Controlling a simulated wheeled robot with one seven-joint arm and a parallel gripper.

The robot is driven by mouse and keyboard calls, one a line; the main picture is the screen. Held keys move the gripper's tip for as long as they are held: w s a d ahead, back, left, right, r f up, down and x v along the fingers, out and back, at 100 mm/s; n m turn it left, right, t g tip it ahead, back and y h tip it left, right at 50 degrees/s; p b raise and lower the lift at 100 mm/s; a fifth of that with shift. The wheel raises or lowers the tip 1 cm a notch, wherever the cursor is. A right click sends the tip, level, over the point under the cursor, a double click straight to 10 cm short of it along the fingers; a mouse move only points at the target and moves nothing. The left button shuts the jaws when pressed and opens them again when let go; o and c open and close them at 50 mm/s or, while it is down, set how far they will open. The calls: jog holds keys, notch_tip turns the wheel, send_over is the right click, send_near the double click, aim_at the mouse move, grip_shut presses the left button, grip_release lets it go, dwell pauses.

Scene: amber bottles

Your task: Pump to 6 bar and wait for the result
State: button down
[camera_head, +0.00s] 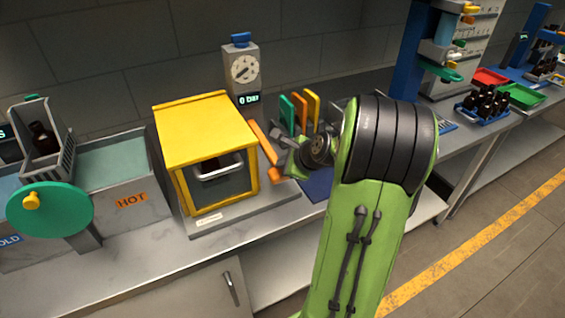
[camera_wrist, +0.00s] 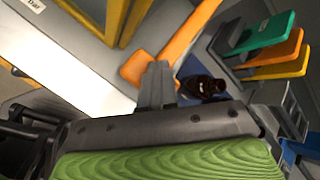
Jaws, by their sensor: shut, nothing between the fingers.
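The yellow pressure chamber (camera_head: 205,125) stands on the bench with a window in its front and a pale tray (camera_head: 219,167) visible inside. Behind it the gauge post (camera_head: 243,72) has a round dial and a display (camera_head: 249,99) reading 0 bar. An orange lever (camera_head: 262,143) slopes down along the chamber's right side to a wider orange end. It also shows in the wrist view (camera_wrist: 190,30). My gripper (camera_head: 284,168) is right beside the lever's lower end; its fingers are together and empty in the wrist view (camera_wrist: 157,70). I cannot tell whether they touch it.
A dark bottle (camera_wrist: 203,88) is on a blue surface just past my fingers. Green, orange and yellow panels (camera_head: 300,108) stand behind my gripper. A bath marked HOT (camera_head: 115,185) with a green wheel (camera_head: 50,209) is at left. Red and green trays (camera_head: 524,95) are far right.

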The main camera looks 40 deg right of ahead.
jog(key=shift+f+b, duration=0.8)
jog(key=shift+f, duration=0.45)
dwell(0.7)
jog(key=shift+r, duration=0.1)
dwell(0.4)
jog(key=shift+r+p, duration=3.15)
notch_tip(320, 180, up, 5)
jog(key=p, duration=0.4)
jog(key=shift+p, duration=0.4)
jog(key=shift+a, duration=0.1)
